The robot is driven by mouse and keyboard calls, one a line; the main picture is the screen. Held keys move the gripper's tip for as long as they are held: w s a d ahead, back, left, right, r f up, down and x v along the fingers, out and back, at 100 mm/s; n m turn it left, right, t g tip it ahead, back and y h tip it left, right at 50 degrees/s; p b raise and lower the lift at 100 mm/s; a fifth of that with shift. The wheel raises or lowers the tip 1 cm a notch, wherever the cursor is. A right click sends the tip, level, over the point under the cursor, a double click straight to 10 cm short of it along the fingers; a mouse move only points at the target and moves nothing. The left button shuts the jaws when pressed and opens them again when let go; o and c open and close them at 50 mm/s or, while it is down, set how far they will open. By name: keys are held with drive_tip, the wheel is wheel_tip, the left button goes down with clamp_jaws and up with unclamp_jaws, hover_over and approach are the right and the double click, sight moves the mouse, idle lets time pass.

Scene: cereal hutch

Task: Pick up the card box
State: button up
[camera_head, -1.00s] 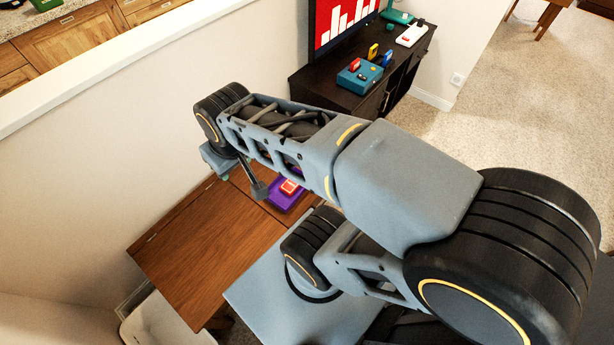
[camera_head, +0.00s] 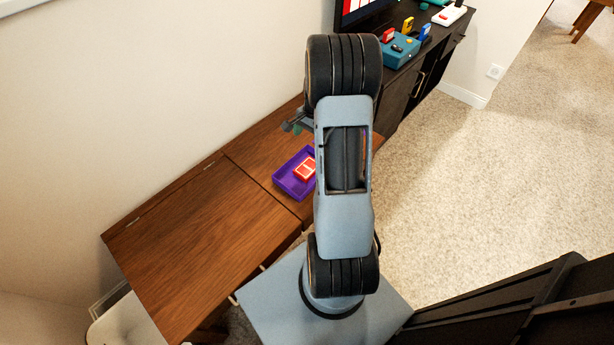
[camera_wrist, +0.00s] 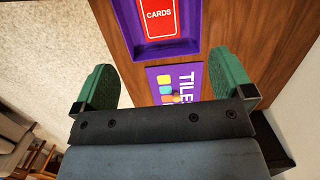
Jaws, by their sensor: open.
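The card box (camera_head: 306,169) is red with a white-edged face and lies inside a purple tray (camera_head: 282,184) on the wooden table. In the wrist view the card box (camera_wrist: 158,22), marked "CARDS", is at the top, cut off by the frame edge, within the purple tray (camera_wrist: 192,46). My gripper (camera_wrist: 163,82) is open, with its green fingers wide apart and nothing between them. The card box lies beyond the fingertips in that view. In the head view only a small part of my gripper (camera_head: 294,125) shows beside my arm.
A purple panel with "TILE" lettering (camera_wrist: 190,84) lies beside the tray in the wrist view. The wooden table (camera_head: 200,250) is bare at left, against a wall. A dark cabinet (camera_head: 400,98) with a teal box (camera_head: 400,52) stands behind. Carpet is open at right.

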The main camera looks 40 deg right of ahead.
sight(308, 167)
drive_tip(key=f+b, duration=0.1)
drive_tip(key=f, duration=0.3)
drive_tip(key=a+f+b, duration=0.1)
drive_tip(key=f+b, duration=0.1)
drive_tip(key=f, duration=0.3)
drive_tip(key=f+b, duration=0.1)
drive_tip(key=f, duration=0.4)
drive_tip(key=shift+s+a, duration=0.25)
drive_tip(key=shift+a, duration=0.05)
drive_tip(key=shift+c, duration=0.2)
drive_tip(key=c, duration=1)
drive_tip(key=shift+r, duration=0.1)
